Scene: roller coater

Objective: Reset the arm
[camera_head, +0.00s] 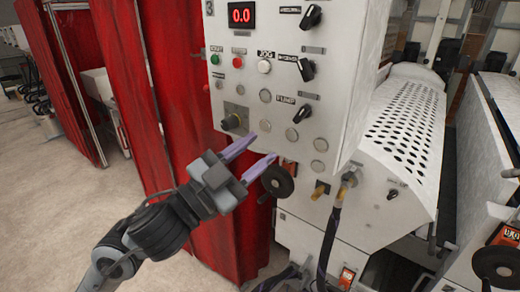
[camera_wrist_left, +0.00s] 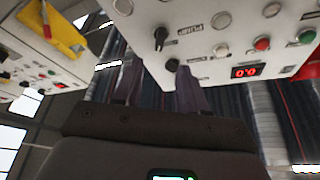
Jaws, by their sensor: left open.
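My left gripper (camera_head: 261,148) comes in from the lower left in the head view. Its two purple fingers are apart and empty. They point up and right, in front of the lower part of the white control panel (camera_head: 225,88). A black round handwheel (camera_head: 278,181) is just below and right of the fingertips; I cannot tell whether they touch. In the left wrist view, the panel shows upside down with its red display (camera_wrist_left: 245,72), beyond the dark gripper body. My right gripper is not in view.
Red curtains (camera_head: 165,85) hang behind my left arm. A perforated white cover (camera_head: 405,122) is at right. Open floor (camera_head: 50,200) lies at left.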

